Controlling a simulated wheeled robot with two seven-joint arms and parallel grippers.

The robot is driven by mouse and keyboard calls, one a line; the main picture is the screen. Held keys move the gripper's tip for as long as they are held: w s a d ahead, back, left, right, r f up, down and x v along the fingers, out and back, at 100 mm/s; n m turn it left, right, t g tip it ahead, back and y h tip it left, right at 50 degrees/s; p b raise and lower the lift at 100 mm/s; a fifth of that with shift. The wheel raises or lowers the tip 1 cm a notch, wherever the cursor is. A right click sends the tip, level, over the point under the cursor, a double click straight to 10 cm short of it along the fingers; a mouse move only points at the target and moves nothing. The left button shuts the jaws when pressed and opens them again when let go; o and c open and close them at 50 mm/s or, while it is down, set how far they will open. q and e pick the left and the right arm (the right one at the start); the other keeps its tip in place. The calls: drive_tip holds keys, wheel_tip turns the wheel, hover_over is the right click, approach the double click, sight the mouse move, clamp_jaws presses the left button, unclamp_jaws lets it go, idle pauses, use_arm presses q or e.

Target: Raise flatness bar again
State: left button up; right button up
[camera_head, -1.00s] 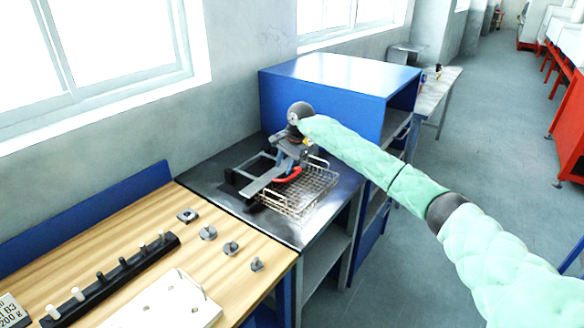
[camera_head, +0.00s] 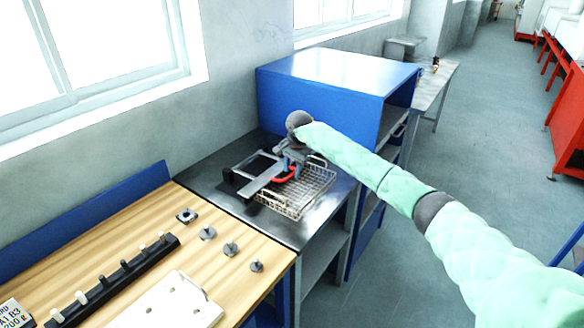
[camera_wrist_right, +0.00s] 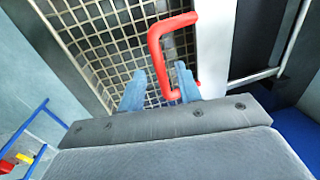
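The flatness bar, a flat grey bar (camera_head: 258,181) with a red handle (camera_head: 286,176), lies low along the left side of the wire mesh (camera_head: 318,186) on the dark metal bench. In the right wrist view the C-shaped red handle (camera_wrist_right: 155,52) stands out from the grey bar (camera_wrist_right: 215,48) over the mesh (camera_wrist_right: 105,40). My right gripper (camera_head: 291,166) is at the handle. Its two blue fingers (camera_wrist_right: 160,78) are apart, with part of the handle between them and visible gaps; I see no clear grip. My left gripper is not in view.
A blue cabinet (camera_head: 325,100) stands behind the bench. A wooden table (camera_head: 140,225) on the left holds a dark rack (camera_head: 115,280), a white plate with holes (camera_head: 165,305) and several small grey parts. A window wall is at the left; open floor lies right.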

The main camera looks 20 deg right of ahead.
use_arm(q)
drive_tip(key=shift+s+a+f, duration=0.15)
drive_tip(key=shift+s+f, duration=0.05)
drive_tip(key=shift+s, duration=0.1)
use_arm(e)
drive_tip(key=shift+f, duration=0.45)
clamp_jaws()
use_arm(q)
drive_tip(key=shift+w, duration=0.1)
use_arm(e)
drive_tip(key=shift+w+r, duration=0.1)
